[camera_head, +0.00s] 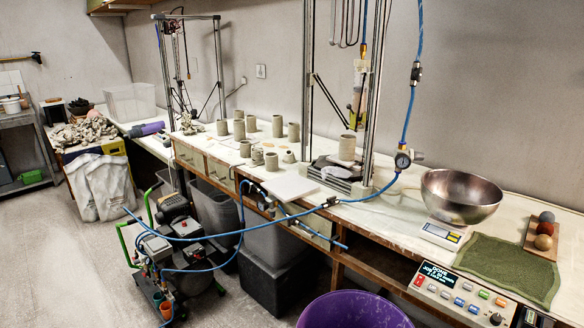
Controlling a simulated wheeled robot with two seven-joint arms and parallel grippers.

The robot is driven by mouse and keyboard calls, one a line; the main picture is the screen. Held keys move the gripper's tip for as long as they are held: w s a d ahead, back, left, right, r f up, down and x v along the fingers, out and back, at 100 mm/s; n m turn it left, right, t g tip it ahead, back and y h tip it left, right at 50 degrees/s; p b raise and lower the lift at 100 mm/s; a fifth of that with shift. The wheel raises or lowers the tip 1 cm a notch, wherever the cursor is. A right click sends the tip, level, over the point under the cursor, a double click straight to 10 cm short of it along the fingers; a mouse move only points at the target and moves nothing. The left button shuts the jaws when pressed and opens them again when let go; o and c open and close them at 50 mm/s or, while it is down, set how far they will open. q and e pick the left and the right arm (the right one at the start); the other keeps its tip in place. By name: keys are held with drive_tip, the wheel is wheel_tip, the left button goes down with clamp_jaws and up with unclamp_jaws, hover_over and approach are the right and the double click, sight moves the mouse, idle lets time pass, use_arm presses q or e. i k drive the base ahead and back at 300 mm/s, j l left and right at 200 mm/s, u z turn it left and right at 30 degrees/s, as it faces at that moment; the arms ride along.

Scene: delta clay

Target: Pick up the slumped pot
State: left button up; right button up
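Several small grey clay pots stand on the long bench (215,150) between the two tall printer frames. A low, squat, uneven clay piece (289,157) sits near the front of this group and looks the most slumped, but it is too small to be sure. Beside it is a short pot (271,162), with another small pot (257,155) to its left. Taller upright pots stand behind, including one pot (294,132) and another pot (278,126). One pot (347,148) stands on the bed of the nearer printer. Neither of my grippers is in view.
A white board (292,186) lies at the bench's front edge. Blue hoses (290,232) cross before the bench. A metal bowl (461,194) on a scale, a green cloth (500,267) and a control panel (465,295) are at right. A purple tub (355,310) stands below.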

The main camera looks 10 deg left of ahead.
sight(290, 158)
drive_tip(key=i+j, duration=0.2)
drive_tip(key=j, duration=0.15)
drive_tip(key=i+j+z, duration=0.15)
drive_tip(key=j, duration=0.25)
drive_tip(key=i+j, duration=0.15)
drive_tip(key=j, duration=0.2)
drive_tip(key=i+j+z, duration=0.1)
drive_tip(key=j, duration=0.3)
drive_tip(key=i+j, duration=0.2)
drive_tip(key=j, duration=0.2)
drive_tip(key=i+j+z, duration=0.15)
drive_tip(key=j, duration=0.25)
